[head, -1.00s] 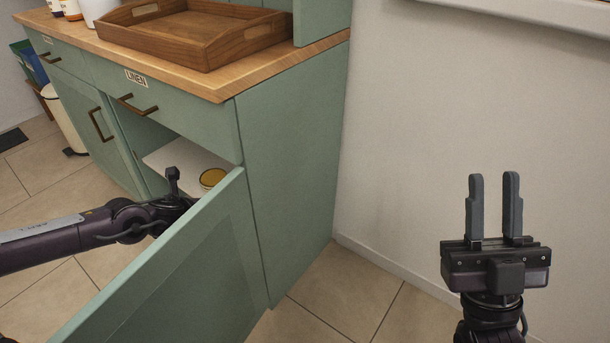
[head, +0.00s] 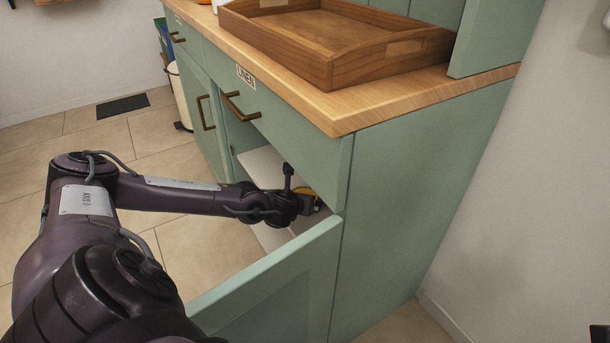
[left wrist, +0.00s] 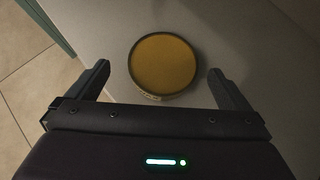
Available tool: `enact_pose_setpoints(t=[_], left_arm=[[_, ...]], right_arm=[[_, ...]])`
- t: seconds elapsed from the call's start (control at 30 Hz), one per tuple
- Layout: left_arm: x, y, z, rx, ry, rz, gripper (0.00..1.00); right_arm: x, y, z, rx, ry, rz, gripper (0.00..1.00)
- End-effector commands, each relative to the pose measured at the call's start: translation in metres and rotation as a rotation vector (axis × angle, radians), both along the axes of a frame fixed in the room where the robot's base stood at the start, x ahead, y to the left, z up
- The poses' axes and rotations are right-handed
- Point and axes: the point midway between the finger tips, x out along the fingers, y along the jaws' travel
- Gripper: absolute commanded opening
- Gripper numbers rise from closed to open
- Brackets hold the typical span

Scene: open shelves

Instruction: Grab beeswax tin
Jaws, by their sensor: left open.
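The beeswax tin (left wrist: 163,62) is round with a yellow-gold lid and a dark rim, standing upright on the pale shelf inside the open cabinet. In the head view only a yellow bit of it (head: 304,191) shows behind my left gripper (head: 314,207). In the left wrist view my left gripper (left wrist: 159,71) is open, one finger on each side of the tin, with a visible gap on both sides. Only a dark sliver at the bottom right corner of the head view, likely my right gripper (head: 600,335), shows.
The open green cabinet door (head: 275,285) stands in front of the shelf, close to my left arm. The drawer marked LINEN (head: 270,110) is above the opening. A wooden tray (head: 340,40) sits on the countertop.

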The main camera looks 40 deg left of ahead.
Motion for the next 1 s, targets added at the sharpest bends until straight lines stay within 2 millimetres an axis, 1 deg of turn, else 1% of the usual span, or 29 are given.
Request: enact_pose_setpoints(t=[0.03, 0.2, 0.3, 0.43, 0.67, 1.0], left_arm=[[0.005, 0.002, -0.006, -0.001, -0.002, 0.001, 1.00], [0.023, 0.007, -0.024, -0.002, -0.002, 0.001, 1.00], [0.033, 0.012, -0.031, 0.000, -0.003, 0.001, 1.00], [0.040, 0.016, -0.035, -0.001, -0.001, 0.000, 1.00], [0.040, 0.016, -0.035, -0.001, 0.000, -0.001, 1.00], [0.040, 0.016, -0.035, -0.001, 0.000, -0.001, 0.56]], right_arm=[[0.000, 0.000, -0.004, 0.000, -0.005, -0.001, 0.25], [-0.001, 0.000, -0.012, -0.001, -0.024, -0.002, 0.25], [-0.001, 0.000, -0.014, -0.002, -0.035, -0.003, 0.25], [-0.001, 0.001, -0.014, -0.003, -0.040, -0.003, 0.25], [-0.001, 0.001, -0.012, -0.003, -0.041, -0.003, 0.25], [-0.001, 0.001, -0.013, -0.003, -0.040, -0.003, 0.25]])
